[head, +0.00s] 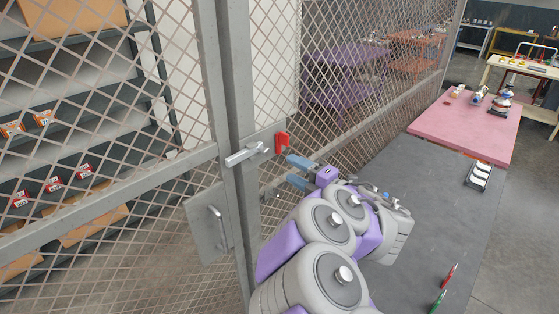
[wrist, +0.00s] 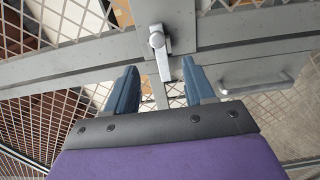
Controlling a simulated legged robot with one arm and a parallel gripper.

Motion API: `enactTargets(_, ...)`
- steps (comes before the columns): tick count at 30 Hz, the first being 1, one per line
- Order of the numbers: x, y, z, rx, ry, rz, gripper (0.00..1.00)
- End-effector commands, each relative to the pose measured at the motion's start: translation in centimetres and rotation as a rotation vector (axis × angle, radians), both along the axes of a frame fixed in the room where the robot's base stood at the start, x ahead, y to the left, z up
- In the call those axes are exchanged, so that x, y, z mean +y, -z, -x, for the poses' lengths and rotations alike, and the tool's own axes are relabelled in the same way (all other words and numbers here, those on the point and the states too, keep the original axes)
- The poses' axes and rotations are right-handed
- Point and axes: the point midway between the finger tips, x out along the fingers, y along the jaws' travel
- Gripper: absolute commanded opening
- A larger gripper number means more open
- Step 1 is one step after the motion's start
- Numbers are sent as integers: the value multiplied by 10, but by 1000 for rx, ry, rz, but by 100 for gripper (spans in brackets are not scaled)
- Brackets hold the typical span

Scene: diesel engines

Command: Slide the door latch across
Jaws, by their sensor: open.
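The door latch (head: 246,153) is a short silver bar on the grey frame of a wire-mesh door. A red block (head: 282,142) sits at its right. In the wrist view the latch (wrist: 158,42) has a round knob and a bar pointing down toward the space between my fingers. My gripper (head: 288,169) is to the right of the latch, below the red block, with its blue fingers pointing at the door. In the wrist view my gripper (wrist: 160,76) is open and empty. I cannot tell whether a finger touches the latch bar.
A grey plate with a pull handle (head: 218,228) is below the latch; the handle shows in the wrist view (wrist: 258,82). Shelves (head: 90,62) with boxes stand behind the mesh. A dark table (head: 425,200) and a pink table (head: 470,125) run along the right.

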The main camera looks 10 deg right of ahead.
Motion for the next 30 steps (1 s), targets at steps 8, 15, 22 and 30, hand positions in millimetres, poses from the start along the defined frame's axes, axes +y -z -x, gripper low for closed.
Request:
enactTargets(8,-26,-3,30,7,8,-4,53)
enactTargets(15,-31,-2,41,3,3,0,53)
enactTargets(22,-32,0,44,0,0,1,53)
enactTargets(30,-32,1,44,0,-1,1,53)
